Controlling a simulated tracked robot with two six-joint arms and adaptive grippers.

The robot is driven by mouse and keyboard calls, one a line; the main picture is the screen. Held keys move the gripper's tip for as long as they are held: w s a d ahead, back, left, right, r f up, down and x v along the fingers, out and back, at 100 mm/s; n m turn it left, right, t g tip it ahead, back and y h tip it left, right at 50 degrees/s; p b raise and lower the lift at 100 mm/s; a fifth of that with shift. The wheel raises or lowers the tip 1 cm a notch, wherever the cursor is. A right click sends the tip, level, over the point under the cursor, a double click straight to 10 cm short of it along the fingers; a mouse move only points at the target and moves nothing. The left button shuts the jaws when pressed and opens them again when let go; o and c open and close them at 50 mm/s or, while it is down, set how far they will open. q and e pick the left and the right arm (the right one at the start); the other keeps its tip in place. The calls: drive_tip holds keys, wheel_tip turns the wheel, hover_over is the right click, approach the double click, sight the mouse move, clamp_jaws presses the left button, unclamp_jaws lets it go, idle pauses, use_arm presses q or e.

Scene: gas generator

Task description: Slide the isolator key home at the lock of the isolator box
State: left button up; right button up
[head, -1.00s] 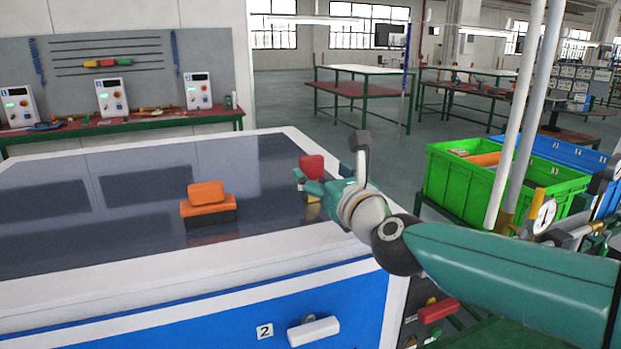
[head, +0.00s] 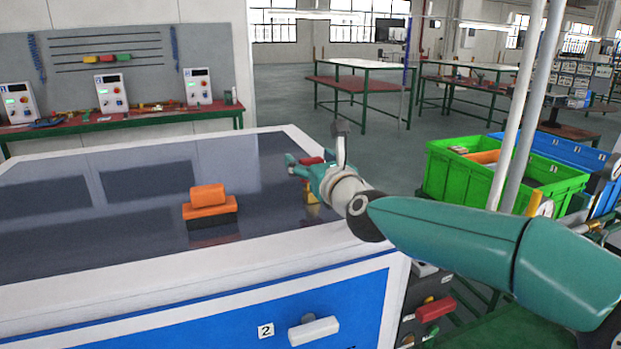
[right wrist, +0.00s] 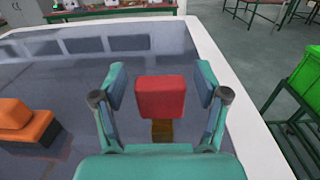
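A red block on a brass-coloured lower part, which looks like the isolator key, stands on the dark tabletop. Its red head (head: 311,160) is partly hidden by my right gripper (head: 298,164) in the head view. In the right wrist view the red head (right wrist: 160,97) lies between the two open fingers of my right gripper (right wrist: 161,84), with a gap on each side. A grey unit with a red handle (head: 435,309) sits low beside the bench; I cannot tell whether it is the isolator box. No lock is clearly visible. My left gripper is not in view.
An orange block on a black base (head: 210,207) stands on the tabletop (head: 110,225) left of the key. A green crate (head: 480,185) and white poles (head: 520,110) are on the right. The tabletop between the orange block and the key is clear.

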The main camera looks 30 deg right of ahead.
drive_tip(key=c, duration=1)
drive_tip(key=shift+r, duration=0.1)
